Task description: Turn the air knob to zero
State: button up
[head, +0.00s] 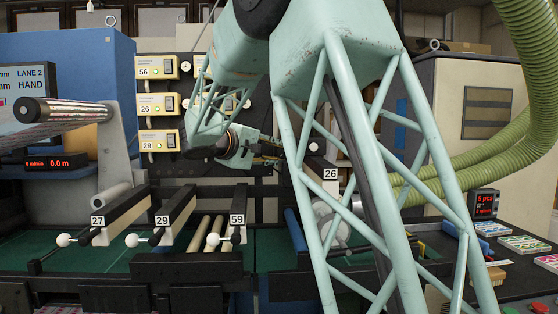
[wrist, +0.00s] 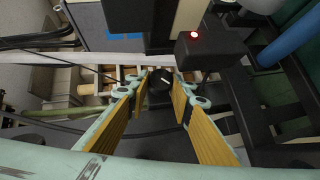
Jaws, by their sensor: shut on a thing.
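The air knob (wrist: 160,88) is a round black knob with a short white pointer mark, near the middle of the wrist view. My gripper (wrist: 161,77) has its two fingers with yellow ribbed pads on either side of the knob, and it is shut on the knob. The white mark lies slantwise; no scale or zero mark can be read around it. In the head view my gripper (head: 272,152) reaches right from the wrist, partly hidden behind my arm's lattice link. I cannot make out the knob in the head view.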

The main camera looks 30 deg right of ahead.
jog(key=shift+f+n+h+b, duration=0.3)
jog(key=shift+n+h+b, duration=0.3)
jog(key=shift+b, duration=0.75)
jog(key=shift+r+b, duration=0.1)
jog(key=shift+b, duration=0.4)
jog(key=o, duration=0.9)
jog(key=shift+t+h, duration=0.3)
jog(key=shift+c, duration=0.2)
jog(key=shift+a, duration=0.2)
jog(key=v, duration=1.1)
jog(key=shift+a, duration=0.35)
jog(key=shift+s+r, duration=0.1)
jog(key=shift+s, duration=0.05)
